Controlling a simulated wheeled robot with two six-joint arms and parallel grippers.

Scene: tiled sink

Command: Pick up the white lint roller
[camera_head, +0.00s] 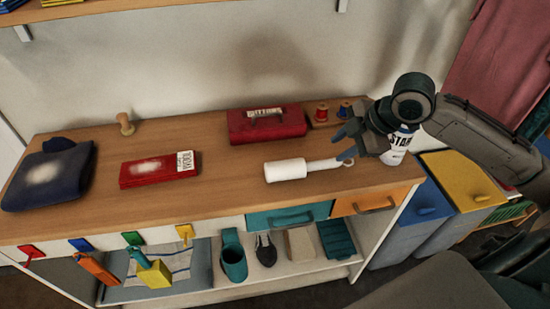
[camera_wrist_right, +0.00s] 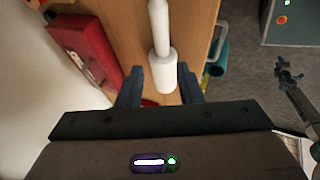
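The white lint roller (camera_head: 286,170) lies on the wooden counter, its thick roll to the left and its thinner handle to the right. My right gripper (camera_head: 348,143) is just above the handle end in the head view, and one blue finger partly overlaps it there. In the right wrist view, the lint roller (camera_wrist_right: 160,45) points down between the two spread blue fingers of my right gripper (camera_wrist_right: 160,90). The fingers are apart. I cannot tell whether they touch it.
A red toolbox (camera_head: 267,123) and thread spools (camera_head: 322,113) stand behind the roller. A white bottle (camera_head: 398,145) is partly hidden behind my right gripper. A red packet (camera_head: 160,169) and folded dark cloth (camera_head: 50,175) lie left. The counter between packet and roller is clear.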

